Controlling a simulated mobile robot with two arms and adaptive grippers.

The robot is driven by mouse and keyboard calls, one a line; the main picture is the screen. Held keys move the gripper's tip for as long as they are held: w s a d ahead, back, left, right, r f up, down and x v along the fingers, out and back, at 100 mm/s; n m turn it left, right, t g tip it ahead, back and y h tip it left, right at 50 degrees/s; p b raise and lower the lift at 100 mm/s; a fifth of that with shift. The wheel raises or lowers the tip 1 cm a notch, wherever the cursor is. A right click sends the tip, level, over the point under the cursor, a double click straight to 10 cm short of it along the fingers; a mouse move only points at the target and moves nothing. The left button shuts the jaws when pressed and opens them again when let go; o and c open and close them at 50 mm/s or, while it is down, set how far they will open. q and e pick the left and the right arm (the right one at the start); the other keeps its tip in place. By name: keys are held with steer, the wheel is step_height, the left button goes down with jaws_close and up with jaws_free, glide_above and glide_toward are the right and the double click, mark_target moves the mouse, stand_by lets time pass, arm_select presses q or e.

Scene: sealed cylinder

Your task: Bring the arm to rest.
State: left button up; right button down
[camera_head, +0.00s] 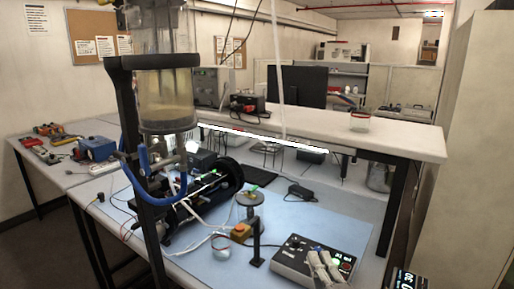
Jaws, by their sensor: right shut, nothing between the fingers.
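My right gripper (322,258) shows at the bottom right as two pale fingers close together. It is shut and empty, in front of or over the grey control box (300,262) with lit displays; whether it touches the box I cannot tell. A clear glass cylinder (165,98) with yellowish contents is held upright in a dark stand (150,235) at the left. My left gripper is not in view.
A blue mat (200,262) covers the front table, with a black cylindrical apparatus (215,180), a small round stand (250,200), an orange-yellow block (240,232) and loose cables. A raised white shelf (400,138) runs behind. The mat is partly clear around the black adapter (300,191).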

steer(key=s+d+f+m+g+h, duration=0.1)
steer(key=s+d+f+m+g, duration=0.1)
steer(key=s+f+m, duration=0.1)
steer(key=s+d+f+m+g+h, duration=0.1)
steer(key=s+d+f+m+g, duration=0.1)
steer(key=f, duration=0.4)
steer(key=s+d+f+m+g+h, duration=0.2)
steer(key=s+f+m+g, duration=0.1)
steer(key=s+f+m, duration=0.2)
steer(key=shift+s+d+f+m+g, duration=0.15)
steer(key=shift+s+d+m+g, duration=0.2)
steer(key=shift+s, duration=0.35)
steer(key=s+f+m+g+y, duration=0.1)
steer(key=s+f+m+g, duration=0.25)
steer(key=s, duration=0.65)
steer(key=s+f+m+g+y, duration=0.15)
steer(key=s+f+g, duration=0.3)
steer(key=s, duration=0.45)
step_height(320, 180, down, 26)
steer(key=s+g, duration=0.1)
steer(key=s+d+f+g+b, duration=0.1)
steer(key=s+d+f, duration=0.1)
steer(key=s+f, duration=1.5)
steer(key=shift+s+f+h, duration=0.25)
steer(key=shift+f+h, duration=0.2)
